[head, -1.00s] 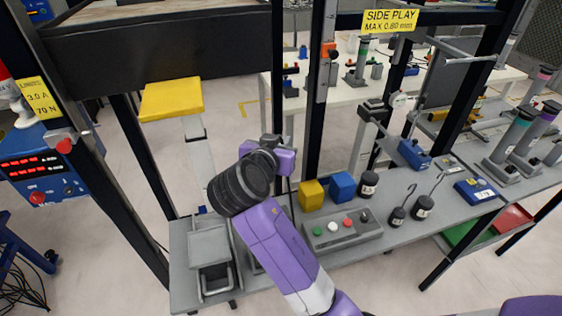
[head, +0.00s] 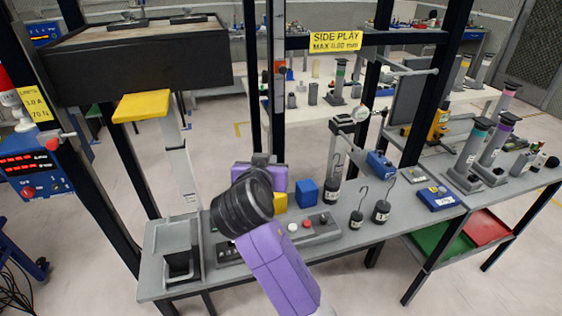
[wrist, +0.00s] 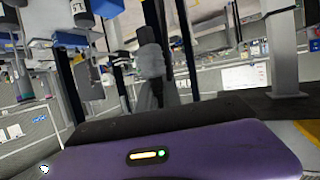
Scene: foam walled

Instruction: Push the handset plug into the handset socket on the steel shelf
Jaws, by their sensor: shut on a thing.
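My gripper (head: 262,172) has a purple body beyond a black wrist joint. In the wrist view a dark grey, upright shape (wrist: 152,68) stands beyond my purple gripper body. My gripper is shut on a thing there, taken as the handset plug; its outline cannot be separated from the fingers. I cannot pick out the handset socket in either view. A grey button box (head: 318,229) lies on the shelf, partly behind my arm.
A blue block (head: 307,192) and a yellow block (head: 281,202) stand near my gripper. Hooked black weights (head: 381,211) stand to the right. A grey bin (head: 180,262) is at the left.

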